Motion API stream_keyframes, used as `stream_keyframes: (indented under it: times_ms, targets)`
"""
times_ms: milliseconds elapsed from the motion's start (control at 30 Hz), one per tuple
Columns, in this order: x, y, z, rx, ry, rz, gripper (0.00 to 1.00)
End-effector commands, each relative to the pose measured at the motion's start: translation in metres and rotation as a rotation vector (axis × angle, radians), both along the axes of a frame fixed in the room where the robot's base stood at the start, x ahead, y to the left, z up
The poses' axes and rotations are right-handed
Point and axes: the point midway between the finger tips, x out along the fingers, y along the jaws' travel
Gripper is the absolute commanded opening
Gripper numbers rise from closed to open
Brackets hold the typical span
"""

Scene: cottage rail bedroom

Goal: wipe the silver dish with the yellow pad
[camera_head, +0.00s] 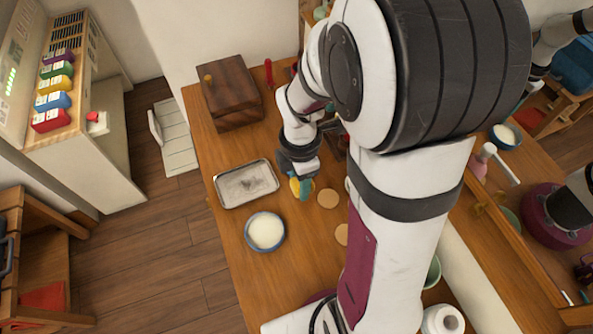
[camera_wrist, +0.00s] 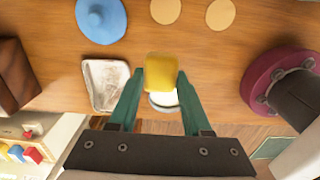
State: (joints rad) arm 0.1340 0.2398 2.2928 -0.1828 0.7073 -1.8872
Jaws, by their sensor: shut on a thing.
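The silver dish (camera_head: 233,200) is a shallow rectangular tray lying on the wooden table, with a grey smudge on its inner floor. It also shows in the wrist view (camera_wrist: 97,103), left of my fingers. My gripper (camera_head: 303,186) is right of the dish in the head view, above the table. Its teal fingers are shut on the yellow pad (camera_wrist: 161,67), one on each side. In the head view the pad (camera_head: 294,187) is partly hidden by a finger. The pad is apart from the dish.
A blue-rimmed bowl with white contents (camera_head: 265,231) stands below the dish in the head view. A dark wooden box (camera_head: 228,88) is above it. Round tan coasters (camera_head: 328,198) lie to the right. A blue round thing (camera_wrist: 102,20) shows in the wrist view.

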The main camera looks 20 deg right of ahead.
Motion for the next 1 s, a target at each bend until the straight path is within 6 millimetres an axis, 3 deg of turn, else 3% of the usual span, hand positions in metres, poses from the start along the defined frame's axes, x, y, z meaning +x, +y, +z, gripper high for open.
stream_keyframes:
  times_ms: [33, 200, 367, 600, 700, 1000]
  targets:
    - [0.0, 0.0, 0.0, 0.0, 0.0, 0.0, 0.32]
    - [0.0, 0.0, 0.0, 0.0, 0.0, 0.0, 0.04]
    - [0.018, 0.009, -0.002, 0.0, 0.0, 0.005, 0.04]
    - [0.087, 0.06, -0.011, 0.0, 0.001, 0.007, 0.04]
    - [0.104, 0.079, -0.014, 0.0, 0.001, 0.004, 0.04]
    - [0.11, 0.086, -0.025, 0.0, 0.002, 0.0, 0.04]
